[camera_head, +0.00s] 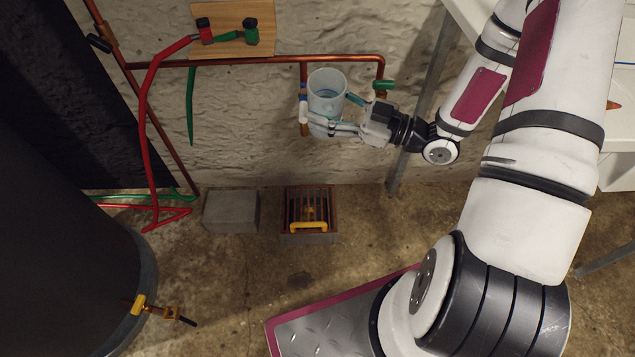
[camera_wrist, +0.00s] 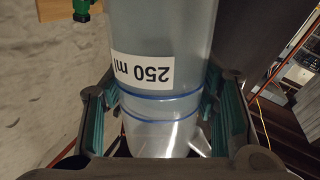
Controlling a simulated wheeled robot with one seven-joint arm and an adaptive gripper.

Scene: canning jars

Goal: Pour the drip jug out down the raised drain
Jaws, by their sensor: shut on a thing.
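The drip jug (camera_head: 326,87) is a pale blue-grey, see-through cylinder, held close in front of the wall and roughly upright in the head view. In the wrist view the jug (camera_wrist: 163,35) shows a "250 ml" label and blue rings. My gripper (camera_head: 333,128) is shut on the jug, with its green-padded fingers on both sides. The liquid level inside is not clear. The raised drain (camera_head: 308,209) is a grated box on the floor, below and slightly left of the jug. A yellow handle (camera_head: 309,227) lies across the front of its grate.
Copper pipes (camera_head: 240,61) with green and blue-handled valves run along the wall close around the jug. A grey block (camera_head: 231,211) stands left of the drain. A dark barrel (camera_head: 60,270) with a brass tap fills the lower left. A white table (camera_head: 617,137) is at the right.

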